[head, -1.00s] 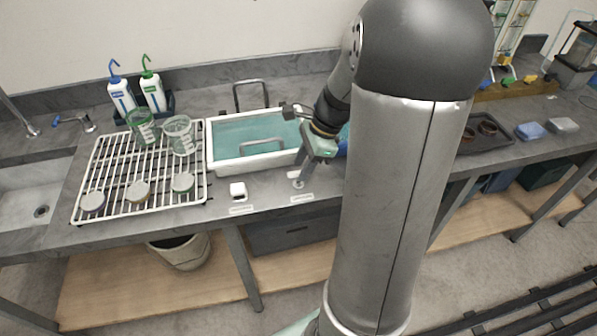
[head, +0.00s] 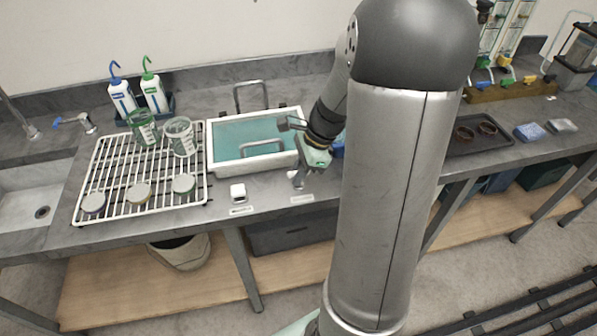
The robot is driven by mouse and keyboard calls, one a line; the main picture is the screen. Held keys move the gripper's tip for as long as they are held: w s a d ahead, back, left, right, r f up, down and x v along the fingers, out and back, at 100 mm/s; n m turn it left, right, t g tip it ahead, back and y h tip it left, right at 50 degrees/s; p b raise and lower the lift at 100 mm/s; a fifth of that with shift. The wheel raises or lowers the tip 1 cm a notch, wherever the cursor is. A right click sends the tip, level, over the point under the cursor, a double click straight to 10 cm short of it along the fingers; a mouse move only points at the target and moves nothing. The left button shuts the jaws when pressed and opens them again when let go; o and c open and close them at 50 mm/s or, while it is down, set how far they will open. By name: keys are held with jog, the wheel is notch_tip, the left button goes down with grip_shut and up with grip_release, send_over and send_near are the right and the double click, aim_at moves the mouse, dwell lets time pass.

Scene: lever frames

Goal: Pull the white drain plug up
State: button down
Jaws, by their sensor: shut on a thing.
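A white-rimmed tub (head: 208,165) of teal liquid stands on the grey bench. My gripper (head: 297,181) is in front of the tub's right corner, low over the bench edge and above a white label. It is shut on a small pale piece there, which I take for the white drain plug; the fingers hide most of it. I cannot tell how far it is raised. A separate small white block (head: 238,192) stands on the bench to the left, behind its own label.
A white wire rack (head: 130,205) with several lids and two beakers is left of the tub. Wash bottles (head: 123,96) stand behind it. Grey handles (head: 251,97) rise at the tub's back and front. A dark tray (head: 480,143) lies right.

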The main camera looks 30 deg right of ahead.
notch_tip(320, 180, up, 2)
jog(key=shift+r+p, duration=0.1)
jog(key=shift+p, duration=0.4)
jog(key=c, duration=1.4)
grip_release()
jog(key=shift+c, duration=0.2)
jog(key=v, duration=1.7)
jog(key=shift+d, duration=0.15)
jog(key=s+a+f+n+h, duration=0.2)
jog(key=s+a+f+n, duration=0.3)
jog(key=a+n, duration=0.4)
jog(key=s+a+f+n+h, duration=0.2)
jog(key=s+a+f+n, duration=0.3)
jog(key=s+a+n, duration=0.3)
jog(key=a+n, duration=0.1)
jog(key=n, duration=0.3)
jog(key=shift+a+f+g, duration=0.2)
jog(key=shift+a+g, duration=0.15)
jog(key=shift+g, duration=0.05)
